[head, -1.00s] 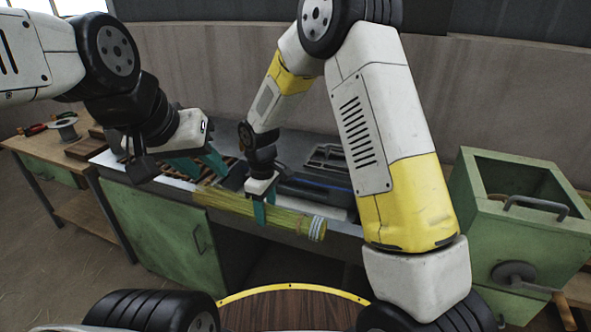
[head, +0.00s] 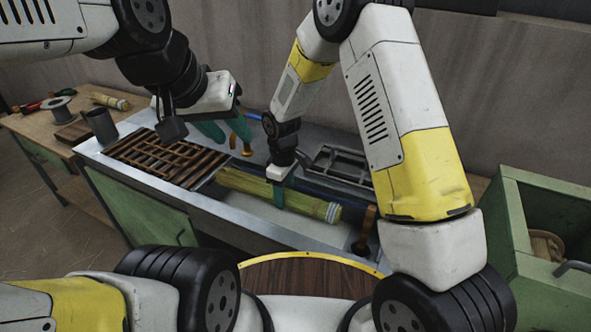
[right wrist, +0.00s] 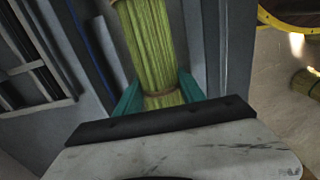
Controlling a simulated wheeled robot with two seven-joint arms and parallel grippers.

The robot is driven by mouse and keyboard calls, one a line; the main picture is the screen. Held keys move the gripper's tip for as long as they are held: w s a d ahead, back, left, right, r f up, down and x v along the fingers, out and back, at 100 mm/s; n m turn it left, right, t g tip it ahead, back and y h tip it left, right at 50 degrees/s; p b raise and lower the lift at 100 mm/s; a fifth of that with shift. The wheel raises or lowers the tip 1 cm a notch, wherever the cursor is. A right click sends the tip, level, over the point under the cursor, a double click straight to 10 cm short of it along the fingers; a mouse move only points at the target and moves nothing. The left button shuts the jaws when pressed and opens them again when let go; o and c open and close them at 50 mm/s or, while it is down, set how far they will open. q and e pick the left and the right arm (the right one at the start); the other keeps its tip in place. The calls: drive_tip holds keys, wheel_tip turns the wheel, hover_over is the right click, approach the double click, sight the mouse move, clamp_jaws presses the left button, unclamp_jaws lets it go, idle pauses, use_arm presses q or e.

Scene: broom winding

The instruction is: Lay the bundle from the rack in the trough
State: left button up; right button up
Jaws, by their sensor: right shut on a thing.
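A yellow-green straw bundle (head: 245,184) with a pale-banded right end is clasped across its middle by my shut right gripper (head: 281,194). In the right wrist view the bundle (right wrist: 152,40) runs between the two teal fingers (right wrist: 161,92), with a tie near them. The bundle is roughly along the bench, over a long pale recess (head: 262,214) that looks like the trough; I cannot tell whether it touches the bottom. The slatted wooden rack (head: 165,158) is left of it, with no bundle on it. My left gripper (head: 226,131) is open and empty behind the rack.
A grey tray (head: 340,163) sits behind the bundle. A wooden-handled tool (head: 366,228) stands by its right end. A grey cup (head: 100,126) is left of the rack. Another bundle (head: 108,101) and a spool (head: 59,108) are on the left table. A green bin (head: 520,240) stands right.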

drive_tip(key=shift+w+d+f, duration=0.2)
drive_tip(key=shift+w+f, duration=0.15)
drive_tip(key=shift+f, duration=5.15)
drive_tip(key=o, duration=1.5)
drive_tip(key=shift+r, duration=0.1)
wheel_tip(320, 180, up, 8)
drive_tip(key=shift+f, duration=0.2)
